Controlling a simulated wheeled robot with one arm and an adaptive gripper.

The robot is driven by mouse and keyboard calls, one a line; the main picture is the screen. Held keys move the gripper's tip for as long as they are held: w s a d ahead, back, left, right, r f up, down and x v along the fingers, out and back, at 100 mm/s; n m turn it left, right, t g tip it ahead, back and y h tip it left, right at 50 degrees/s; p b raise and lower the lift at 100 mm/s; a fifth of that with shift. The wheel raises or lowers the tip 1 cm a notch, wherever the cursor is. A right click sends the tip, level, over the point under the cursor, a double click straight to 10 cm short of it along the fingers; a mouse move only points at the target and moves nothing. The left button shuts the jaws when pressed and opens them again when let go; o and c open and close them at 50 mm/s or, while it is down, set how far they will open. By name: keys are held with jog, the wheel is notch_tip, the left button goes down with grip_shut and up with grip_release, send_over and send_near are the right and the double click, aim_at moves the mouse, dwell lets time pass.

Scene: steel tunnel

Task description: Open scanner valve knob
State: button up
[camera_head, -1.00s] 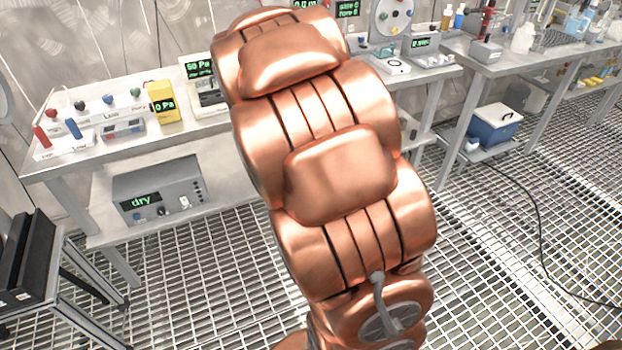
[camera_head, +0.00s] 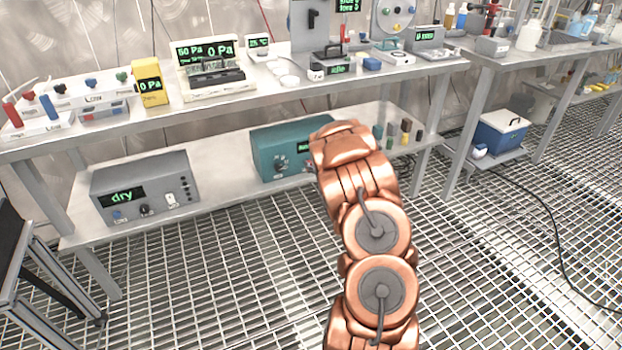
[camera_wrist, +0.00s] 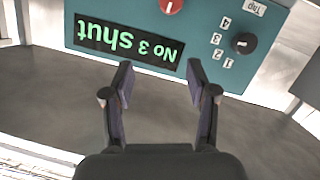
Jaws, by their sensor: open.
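The scanner appears to be the teal box (camera_head: 277,152) on the lower shelf; my arm hides its right part in the head view. In the wrist view its teal front (camera_wrist: 150,10) is upside down. A dark display (camera_wrist: 130,38) reads "No 3 shut" in green. A red knob (camera_wrist: 171,6) with a white mark is cut by the top edge. A black knob (camera_wrist: 244,43) sits at the right beside the numbers 1 to 4. I cannot tell for certain which is the valve knob. My gripper (camera_wrist: 159,84) is open and empty, its fingertips below the display. The head view hides it.
A grey box reading "dry" (camera_head: 145,187) stands left on the same shelf (camera_head: 225,185). Several small coloured cylinders (camera_head: 405,130) stand right of my arm. The upper bench (camera_head: 190,105) holds several instruments above. The grated floor in front is open.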

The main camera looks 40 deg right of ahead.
notch_tip(320, 180, down, 8)
jog(key=s+t+b, duration=0.1)
jog(key=t+b, duration=0.3)
jog(key=shift+y, duration=0.4)
jog(key=shift+d+b+x, duration=0.2)
jog(key=shift+b+x, duration=0.2)
jog(key=shift+x, duration=1.55)
jog(key=shift+d+b+x, duration=0.15)
jog(key=shift+b+x, duration=0.2)
jog(key=shift+x, duration=1.6)
jog(key=shift+s, duration=0.1)
jog(key=shift+c, duration=0.2)
jog(key=shift+f, duration=0.1)
grip_shut()
